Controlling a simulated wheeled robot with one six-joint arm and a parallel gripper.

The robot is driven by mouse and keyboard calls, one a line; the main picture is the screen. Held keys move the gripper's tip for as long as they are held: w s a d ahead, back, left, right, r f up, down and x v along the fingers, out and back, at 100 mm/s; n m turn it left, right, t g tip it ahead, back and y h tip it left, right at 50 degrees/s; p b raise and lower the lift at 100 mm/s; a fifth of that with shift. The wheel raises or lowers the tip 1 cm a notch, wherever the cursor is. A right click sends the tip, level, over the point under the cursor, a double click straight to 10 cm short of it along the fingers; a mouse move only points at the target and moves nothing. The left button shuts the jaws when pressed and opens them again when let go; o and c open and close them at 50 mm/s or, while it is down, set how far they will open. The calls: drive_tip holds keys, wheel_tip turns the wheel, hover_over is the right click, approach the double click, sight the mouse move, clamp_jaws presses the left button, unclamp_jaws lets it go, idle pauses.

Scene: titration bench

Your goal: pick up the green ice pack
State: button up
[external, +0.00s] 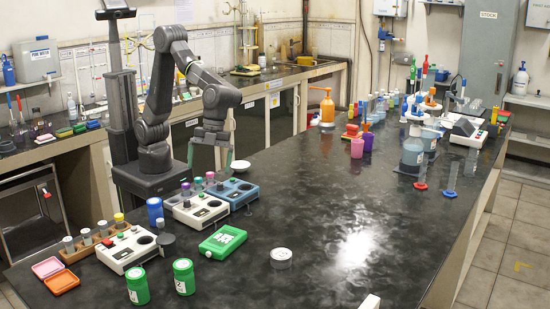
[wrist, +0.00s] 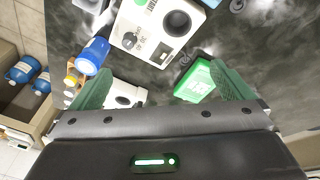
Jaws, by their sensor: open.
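The green ice pack (external: 223,242) is a flat green block with a white label. It lies on the black bench in front of the white hotplate-like devices in the external view. In the wrist view the ice pack (wrist: 196,82) shows beside the right finger, partly hidden behind it. My gripper (external: 209,160) is above the bench, behind and above the devices, apart from the pack. Its two green fingers (wrist: 160,72) are spread with nothing held between them.
White devices (external: 202,207) and (external: 127,251) stand near the pack, with a blue jar (external: 155,211) between them. Two green jars (external: 137,284) and (external: 184,277) and a round tin (external: 281,258) stand in front.

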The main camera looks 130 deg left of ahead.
drive_tip(key=w+d+f+m+h, duration=0.1)
drive_tip(key=w+d+m, duration=0.2)
drive_tip(key=w, duration=0.4)
drive_tip(key=w+d+f+m, duration=0.2)
drive_tip(key=w+m, duration=0.1)
drive_tip(key=w, duration=0.5)
drive_tip(key=p, duration=0.2)
hover_over(224, 238)
drive_tip(key=a, duration=0.3)
drive_tip(key=f, duration=0.7)
drive_tip(key=shift+s, duration=0.25)
drive_tip(key=p+x, duration=0.1)
drive_tip(key=x, duration=0.1)
drive_tip(key=p+x, duration=0.1)
drive_tip(key=x, duration=0.1)
drive_tip(key=shift+w+d+f, duration=0.1)
drive_tip(key=shift+d, duration=0.35)
drive_tip(key=shift+d+f, duration=0.2)
drive_tip(key=shift+f, duration=0.35)
drive_tip(key=c, duration=1.3)
